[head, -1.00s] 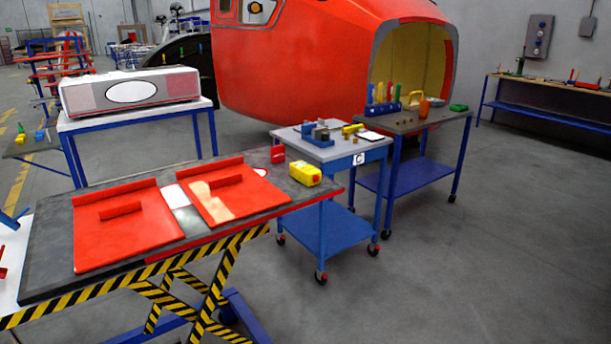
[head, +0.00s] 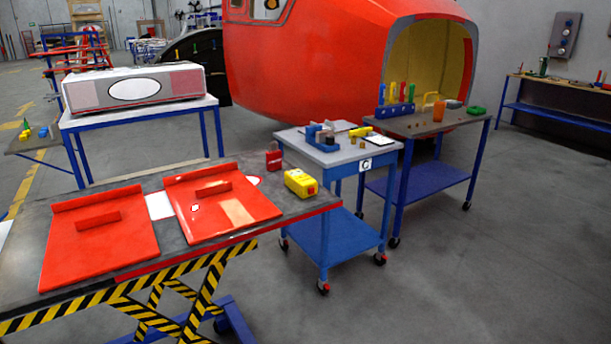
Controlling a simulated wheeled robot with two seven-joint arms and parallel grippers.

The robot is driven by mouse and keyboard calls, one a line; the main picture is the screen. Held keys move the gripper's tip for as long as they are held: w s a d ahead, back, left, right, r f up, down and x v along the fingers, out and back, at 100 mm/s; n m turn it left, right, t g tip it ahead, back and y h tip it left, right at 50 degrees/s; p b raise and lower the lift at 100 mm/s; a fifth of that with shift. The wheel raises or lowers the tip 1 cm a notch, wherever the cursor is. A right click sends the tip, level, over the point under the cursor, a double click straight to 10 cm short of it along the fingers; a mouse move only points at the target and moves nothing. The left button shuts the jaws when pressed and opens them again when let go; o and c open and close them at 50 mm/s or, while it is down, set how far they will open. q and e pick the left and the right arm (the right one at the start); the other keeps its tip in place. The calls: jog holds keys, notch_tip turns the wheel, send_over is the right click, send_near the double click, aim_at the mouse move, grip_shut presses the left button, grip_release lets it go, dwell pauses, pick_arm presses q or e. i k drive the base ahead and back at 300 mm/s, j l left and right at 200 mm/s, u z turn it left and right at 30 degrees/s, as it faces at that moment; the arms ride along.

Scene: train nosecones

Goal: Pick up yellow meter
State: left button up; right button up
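A small yellow box-shaped device (head: 300,183), which looks like the yellow meter, lies near the right end of the dark-topped lift table (head: 180,259). It has a red part on its right end. It sits just right of the right-hand red panel (head: 221,205), and nothing covers it. Neither of my grippers shows in the head view.
A red padlock-like item (head: 273,160) stands behind the yellow device. Another red panel (head: 98,235) lies on the left. A blue cart (head: 333,153) with tools and a further workbench (head: 428,125) stand beyond. The floor at right (head: 490,270) is clear.

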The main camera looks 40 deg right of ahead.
aim_at(297, 181)
jog(key=i+l+u, duration=0.3)
jog(key=l, duration=2)
jog(key=l+u, duration=0.3)
jog(key=l, duration=2.05)
